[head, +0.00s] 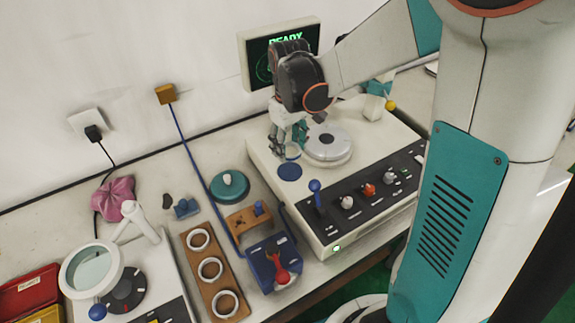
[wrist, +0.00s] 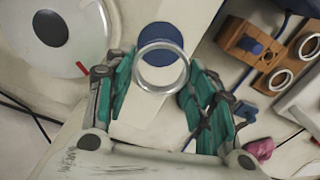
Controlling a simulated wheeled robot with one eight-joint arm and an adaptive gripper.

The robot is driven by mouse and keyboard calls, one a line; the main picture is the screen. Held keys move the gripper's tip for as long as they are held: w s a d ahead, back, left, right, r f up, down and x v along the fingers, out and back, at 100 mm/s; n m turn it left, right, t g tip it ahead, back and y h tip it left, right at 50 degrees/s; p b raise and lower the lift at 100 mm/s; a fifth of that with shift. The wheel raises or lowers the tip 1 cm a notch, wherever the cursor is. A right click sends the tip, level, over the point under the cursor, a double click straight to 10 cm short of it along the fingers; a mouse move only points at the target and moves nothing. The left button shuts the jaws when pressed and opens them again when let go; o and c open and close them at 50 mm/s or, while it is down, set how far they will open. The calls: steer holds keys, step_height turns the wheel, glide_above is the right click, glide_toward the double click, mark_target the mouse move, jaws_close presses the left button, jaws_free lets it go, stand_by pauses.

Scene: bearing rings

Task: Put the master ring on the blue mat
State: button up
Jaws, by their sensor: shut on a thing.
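My gripper (head: 288,140) is shut on a shiny metal ring, which I take to be the master ring (head: 292,151). In the wrist view the ring (wrist: 160,85) sits between the green fingers of my gripper (wrist: 160,70), its open face toward the camera. The round blue mat (head: 290,171) lies on the pale top of the machine. In the wrist view the mat (wrist: 164,36) shows behind and partly through the ring. The ring appears to be above the machine top, just behind the mat in the head view; its exact height is hard to tell.
A round metal platform (head: 327,143) stands right of the mat. A control panel with a blue-knobbed lever (head: 315,186) is in front. A wooden holder (head: 190,249) with several rings, a teal round object (head: 229,186) and a magnifier (head: 92,268) stand to the left.

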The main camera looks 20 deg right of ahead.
mark_target(289, 170)
steer(key=shift+f+b, duration=1.05)
steer(key=shift+f, duration=2.65)
steer(key=shift+f, duration=0.15)
steer(key=o, duration=1.1)
